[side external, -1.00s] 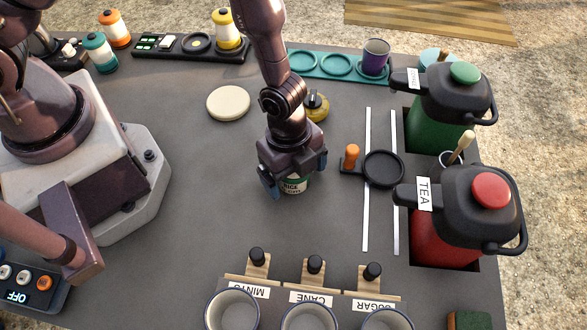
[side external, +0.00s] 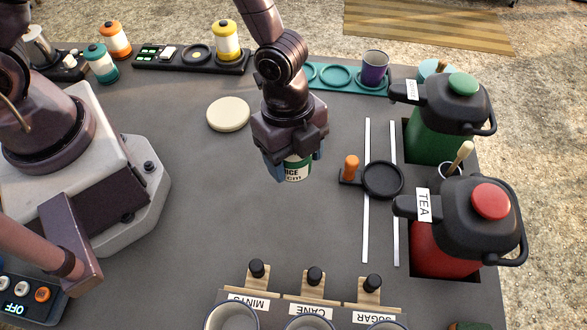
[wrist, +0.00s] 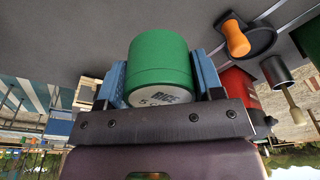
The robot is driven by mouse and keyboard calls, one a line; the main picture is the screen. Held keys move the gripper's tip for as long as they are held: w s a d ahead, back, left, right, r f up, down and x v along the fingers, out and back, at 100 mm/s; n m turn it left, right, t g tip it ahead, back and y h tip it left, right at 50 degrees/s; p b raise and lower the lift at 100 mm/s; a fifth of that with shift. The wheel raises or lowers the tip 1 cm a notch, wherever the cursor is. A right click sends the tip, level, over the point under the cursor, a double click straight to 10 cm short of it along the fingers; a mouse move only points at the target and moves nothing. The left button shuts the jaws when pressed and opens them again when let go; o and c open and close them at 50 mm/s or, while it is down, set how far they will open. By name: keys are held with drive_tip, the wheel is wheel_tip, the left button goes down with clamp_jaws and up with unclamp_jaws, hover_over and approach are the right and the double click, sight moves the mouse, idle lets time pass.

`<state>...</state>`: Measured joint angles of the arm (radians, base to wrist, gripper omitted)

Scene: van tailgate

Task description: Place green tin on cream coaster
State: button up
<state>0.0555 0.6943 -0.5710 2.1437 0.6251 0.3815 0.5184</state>
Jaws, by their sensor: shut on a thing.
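The green tin (side external: 294,171), with a white label reading "RICE", is between my gripper's blue fingers. My gripper (side external: 291,160) is shut on it and appears to hold it above the grey surface. In the wrist view the tin's green body (wrist: 160,62) sits between both fingers, with its white lettered part partly hidden by the gripper. The cream coaster (side external: 228,114) is a bare round disc on the grey surface, left of and behind my gripper in the side view. The tin is apart from it.
Clear grey surface lies between gripper and coaster. A black ring holder with an orange knob (side external: 351,166) and white rails are on the right, beside the red TEA jug (side external: 450,245) and green jug (side external: 440,135). Labelled cups stand at the front. A teal tray (side external: 330,76) is behind.

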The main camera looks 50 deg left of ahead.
drive_tip(key=w+a+r+n, duration=0.1)
drive_tip(key=w+a+r, duration=0.1)
drive_tip(key=a, duration=0.2)
hover_over(229, 113)
drive_tip(key=shift+m, duration=0.3)
drive_tip(key=shift+a+f, duration=0.2)
drive_tip(key=shift+f, duration=3.95)
drive_tip(key=o, duration=1)
drive_tip(key=shift+f, duration=0.1)
drive_tip(key=shift+c, duration=0.2)
